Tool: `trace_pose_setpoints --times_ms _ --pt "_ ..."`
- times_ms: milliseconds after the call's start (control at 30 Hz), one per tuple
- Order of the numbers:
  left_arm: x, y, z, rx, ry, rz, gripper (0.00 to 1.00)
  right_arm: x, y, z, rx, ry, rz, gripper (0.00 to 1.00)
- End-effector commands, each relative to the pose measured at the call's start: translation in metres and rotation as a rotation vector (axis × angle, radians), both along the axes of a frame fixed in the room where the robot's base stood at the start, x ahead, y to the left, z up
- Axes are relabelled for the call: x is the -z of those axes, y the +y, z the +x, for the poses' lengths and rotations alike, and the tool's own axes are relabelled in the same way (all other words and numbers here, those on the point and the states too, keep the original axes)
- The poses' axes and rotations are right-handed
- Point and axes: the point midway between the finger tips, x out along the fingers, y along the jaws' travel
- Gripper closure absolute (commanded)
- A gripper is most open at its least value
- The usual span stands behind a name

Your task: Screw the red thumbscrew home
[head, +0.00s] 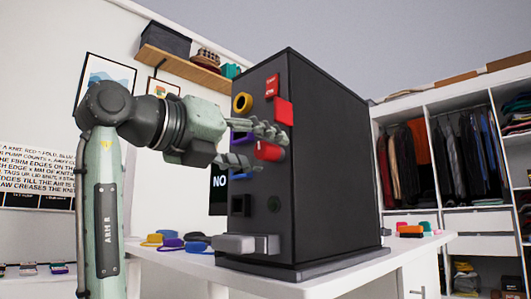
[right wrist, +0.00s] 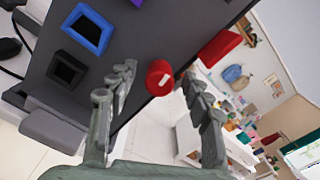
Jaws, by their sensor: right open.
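The red thumbscrew (head: 268,151) is a short red cylinder on the front face of the dark cabinet (head: 335,160). In the right wrist view the thumbscrew (right wrist: 160,78) shows its round end with a pale line across it. My right gripper (head: 262,148) is open, with one finger above the thumbscrew and one below it in the head view. In the right wrist view the fingertips of the gripper (right wrist: 158,82) stand on either side of it, with gaps showing. How far the thumbscrew sits in the panel cannot be told. My left gripper is not in view.
A red block (head: 284,111) and a yellow ring (head: 238,103) sit above the thumbscrew on the panel. A blue square frame (right wrist: 87,28) is beside it. A grey ledge (head: 240,244) juts out low down. Coloured pieces (head: 170,242) lie on the white table (head: 350,277).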

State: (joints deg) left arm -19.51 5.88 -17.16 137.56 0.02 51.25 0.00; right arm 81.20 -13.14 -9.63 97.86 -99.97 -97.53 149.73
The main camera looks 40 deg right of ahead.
Motion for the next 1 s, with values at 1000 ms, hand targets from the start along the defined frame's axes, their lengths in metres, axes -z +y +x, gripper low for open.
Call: trace_pose_setpoints --times_ms 1000 --pt "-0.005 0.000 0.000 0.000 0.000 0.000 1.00 0.000 0.051 -0.003 -0.001 0.003 -0.001 0.40"
